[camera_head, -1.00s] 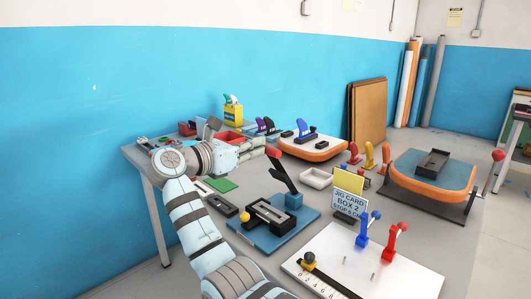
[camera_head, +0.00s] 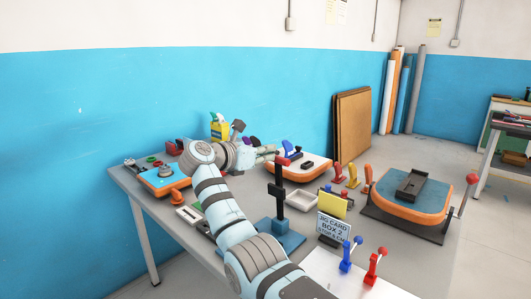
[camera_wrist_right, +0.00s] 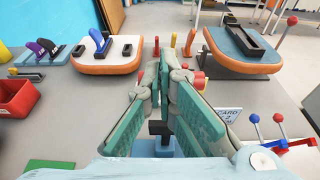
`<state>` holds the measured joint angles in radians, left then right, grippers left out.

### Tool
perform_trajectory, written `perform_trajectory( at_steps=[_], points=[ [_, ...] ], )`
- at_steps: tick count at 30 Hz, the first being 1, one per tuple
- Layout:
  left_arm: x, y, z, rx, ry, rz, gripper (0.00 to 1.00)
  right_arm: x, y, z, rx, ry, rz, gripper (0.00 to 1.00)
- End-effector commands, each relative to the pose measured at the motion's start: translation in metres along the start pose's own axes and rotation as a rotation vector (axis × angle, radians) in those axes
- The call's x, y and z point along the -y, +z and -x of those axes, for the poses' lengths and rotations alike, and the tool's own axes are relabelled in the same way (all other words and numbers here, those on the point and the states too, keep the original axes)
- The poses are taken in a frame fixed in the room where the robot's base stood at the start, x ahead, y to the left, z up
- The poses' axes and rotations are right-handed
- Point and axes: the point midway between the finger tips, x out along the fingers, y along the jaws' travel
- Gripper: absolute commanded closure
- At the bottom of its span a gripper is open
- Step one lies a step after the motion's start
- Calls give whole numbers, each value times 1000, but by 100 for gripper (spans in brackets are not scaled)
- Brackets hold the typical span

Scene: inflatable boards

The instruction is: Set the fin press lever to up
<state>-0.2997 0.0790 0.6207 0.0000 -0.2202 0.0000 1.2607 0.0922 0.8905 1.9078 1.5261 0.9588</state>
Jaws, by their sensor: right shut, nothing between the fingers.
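The fin press (camera_head: 287,239) has a blue base and a black lever (camera_head: 280,196) with a red grip (camera_head: 283,161). In the head view the lever stands about upright. My right gripper (camera_head: 274,152) is at the red grip's height, close beside or behind it; I cannot tell if they touch. In the right wrist view its green-padded fingers (camera_wrist_right: 165,62) are shut and empty. They hide much of the press. A red part (camera_wrist_right: 199,80) shows behind one finger, and part of the blue base (camera_wrist_right: 145,149) shows below. My left gripper is out of view.
An orange-edged board (camera_head: 302,172) lies behind the press, and another sits in a stand (camera_head: 412,192) at right. A jig card sign (camera_head: 333,228), white tray (camera_head: 301,199), and red and blue levers (camera_head: 373,266) stand nearby. My right arm covers the table's front left.

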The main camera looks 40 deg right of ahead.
Motion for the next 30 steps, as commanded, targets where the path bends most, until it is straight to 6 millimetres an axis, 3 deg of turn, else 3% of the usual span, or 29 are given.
perform_trajectory(
  at_steps=[11, 22, 25, 30],
  points=[
    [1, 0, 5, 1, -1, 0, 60, 0, 6, 2, 0, 0, -1, 100],
    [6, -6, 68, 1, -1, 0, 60, 6, 89, 26, 0, -12, -4, 100],
    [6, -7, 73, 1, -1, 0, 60, 8, 98, 28, 1, -15, -3, 100],
    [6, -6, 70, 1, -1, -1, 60, 8, 95, 27, 1, -17, -3, 100]
  ],
)
